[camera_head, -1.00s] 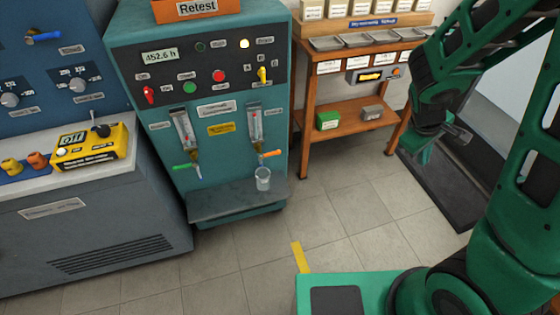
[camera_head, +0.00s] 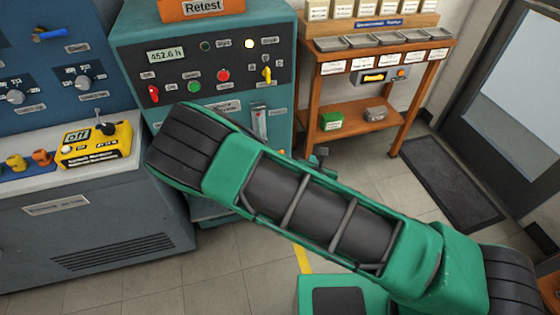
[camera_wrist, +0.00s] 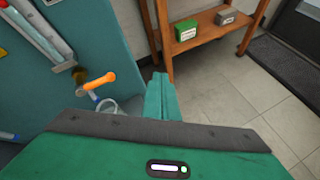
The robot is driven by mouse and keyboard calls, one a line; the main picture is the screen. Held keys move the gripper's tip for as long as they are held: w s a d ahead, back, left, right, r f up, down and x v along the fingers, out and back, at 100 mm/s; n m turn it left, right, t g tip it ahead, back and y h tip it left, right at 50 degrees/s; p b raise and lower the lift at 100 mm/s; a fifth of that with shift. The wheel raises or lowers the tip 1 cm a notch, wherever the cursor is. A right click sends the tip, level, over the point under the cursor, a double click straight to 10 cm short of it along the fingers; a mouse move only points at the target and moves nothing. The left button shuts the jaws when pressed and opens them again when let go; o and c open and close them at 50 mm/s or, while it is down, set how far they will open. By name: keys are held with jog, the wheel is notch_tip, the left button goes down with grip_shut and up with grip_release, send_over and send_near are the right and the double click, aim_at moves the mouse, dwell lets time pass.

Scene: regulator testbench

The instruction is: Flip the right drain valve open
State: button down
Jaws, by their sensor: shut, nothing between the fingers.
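The right drain valve has an orange handle (camera_wrist: 101,80). In the wrist view it sticks out to the right from a brass fitting (camera_wrist: 79,73) under the right sight tube (camera_wrist: 42,30). My gripper (camera_wrist: 160,80) is shut and empty, with its green fingers to the right of the handle and apart from it. A clear cup (camera_wrist: 108,106) shows below the handle, partly hidden by my gripper body.
The teal testbench (camera_head: 135,35) carries buttons and switches above the tubes. A grey bench with a yellow control box (camera_head: 95,145) stands at its left. A wooden shelf (camera_head: 350,112) with a green box (camera_head: 330,121) stands at its right. Floor between shelf and mat (camera_head: 450,185) is clear.

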jog(key=s+a+f+n+y, duration=0.4)
jog(key=a+n, duration=0.3)
jog(key=a, duration=0.2)
jog(key=shift+f+g, duration=0.3)
jog(key=shift+f, duration=0.05)
jog(key=shift+w, duration=0.15)
